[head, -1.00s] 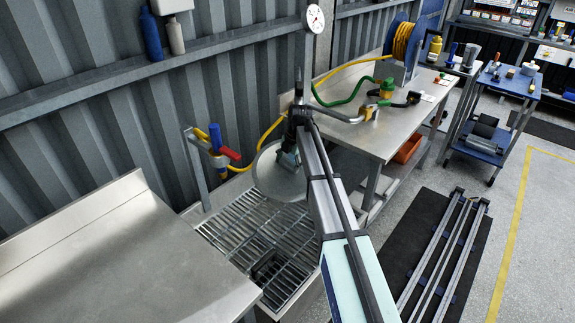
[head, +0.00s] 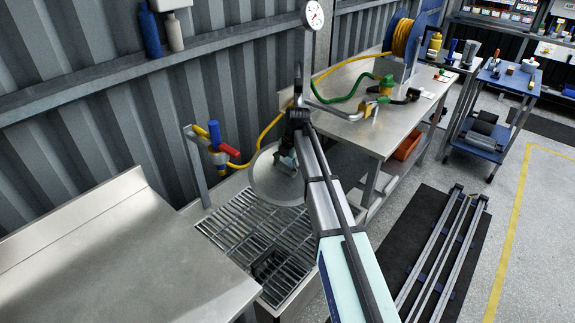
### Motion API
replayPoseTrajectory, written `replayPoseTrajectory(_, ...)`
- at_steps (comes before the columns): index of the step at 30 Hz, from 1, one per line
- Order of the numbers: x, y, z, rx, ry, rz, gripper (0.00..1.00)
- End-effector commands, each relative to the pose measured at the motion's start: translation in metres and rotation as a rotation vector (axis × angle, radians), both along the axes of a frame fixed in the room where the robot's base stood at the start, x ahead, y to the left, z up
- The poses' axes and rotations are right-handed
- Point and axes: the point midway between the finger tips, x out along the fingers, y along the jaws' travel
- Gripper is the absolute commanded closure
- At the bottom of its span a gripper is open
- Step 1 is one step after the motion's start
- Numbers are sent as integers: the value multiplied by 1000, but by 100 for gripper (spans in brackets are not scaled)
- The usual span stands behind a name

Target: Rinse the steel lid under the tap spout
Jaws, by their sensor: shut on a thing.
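The steel lid (head: 266,184) is a round, pale grey disc above the back part of the grated basin. My gripper (head: 287,164) is shut on it near its right side; my wrist and arm partly cover the lid and the fingertips. The lid is tilted, with its broad face partly toward the camera. A bent grey pipe (head: 333,107) to the right of my wrist looks like the tap spout, but my arm hides part of that area. I see no water running, and I cannot tell how far the lid is from the spout.
The floor grating (head: 245,235) of the basin lies below the lid. A steel counter (head: 120,250) is at the left. A valve with blue and red handles (head: 220,146) stands by the wall. A workbench (head: 350,135) with a green hose (head: 350,95) is behind on the right.

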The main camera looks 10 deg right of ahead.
Motion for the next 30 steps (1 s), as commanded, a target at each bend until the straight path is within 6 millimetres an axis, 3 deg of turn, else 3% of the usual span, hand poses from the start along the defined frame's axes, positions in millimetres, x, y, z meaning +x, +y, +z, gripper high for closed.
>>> replayPoseTrajectory(20,-36,12,0,0,0,0,61)
replayPoseTrajectory(30,-38,13,0,0,0,-1,61)
